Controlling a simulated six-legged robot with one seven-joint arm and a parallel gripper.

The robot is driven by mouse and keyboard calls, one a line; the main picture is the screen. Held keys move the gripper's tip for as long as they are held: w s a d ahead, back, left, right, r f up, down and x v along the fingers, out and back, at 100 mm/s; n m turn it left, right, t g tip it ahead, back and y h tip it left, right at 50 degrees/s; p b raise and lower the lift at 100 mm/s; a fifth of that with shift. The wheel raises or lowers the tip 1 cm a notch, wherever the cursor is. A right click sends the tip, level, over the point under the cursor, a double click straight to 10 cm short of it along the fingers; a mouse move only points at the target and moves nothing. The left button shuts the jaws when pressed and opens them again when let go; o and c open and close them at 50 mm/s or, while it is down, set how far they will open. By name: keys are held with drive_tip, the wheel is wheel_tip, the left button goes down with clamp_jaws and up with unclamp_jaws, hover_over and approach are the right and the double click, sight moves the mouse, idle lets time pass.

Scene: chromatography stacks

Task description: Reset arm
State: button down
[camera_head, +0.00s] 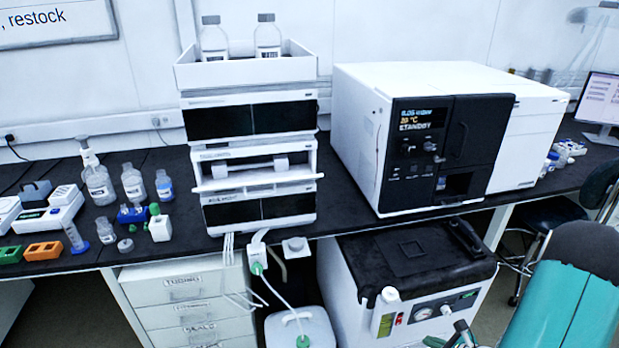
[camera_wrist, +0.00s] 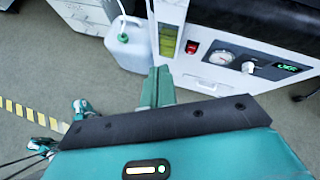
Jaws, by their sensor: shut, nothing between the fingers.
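In the wrist view my gripper (camera_wrist: 157,78) shows as two teal fingers pressed together, shut and empty. It points toward the front of the white floor unit (camera_wrist: 225,75) with its gauge and red switch, and a white plastic canister (camera_wrist: 129,45) is just left of the fingertips. I cannot tell whether the fingers touch anything. In the head view a teal link of my arm fills the lower right corner; the gripper itself is not clear there.
The black bench (camera_head: 345,185) carries a stacked chromatography tower (camera_head: 250,155) and a white instrument (camera_head: 400,85). Bottles (camera_head: 133,183) and small racks (camera_head: 43,250) stand at left. Below are drawers (camera_head: 190,305), the canister (camera_head: 300,328) and the floor unit (camera_head: 350,285). A stool (camera_head: 555,215) is at right.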

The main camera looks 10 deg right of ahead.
drive_tip(key=w+a+r+n+g+y, duration=0.2)
drive_tip(key=a+r+n+g+y, duration=0.25)
drive_tip(key=a+r+n, duration=1.25)
drive_tip(key=s+a+r+n+h, duration=0.4)
drive_tip(key=s+r+n, duration=0.2)
drive_tip(key=r, duration=0.3)
drive_tip(key=s+a+r+n+h, duration=0.4)
drive_tip(key=s+a+r+n, duration=0.1)
drive_tip(key=r, duration=0.5)
drive_tip(key=shift+s+a+r+n, duration=0.2)
drive_tip(key=shift+s+n, duration=0.4)
drive_tip(key=shift+n, duration=0.3)
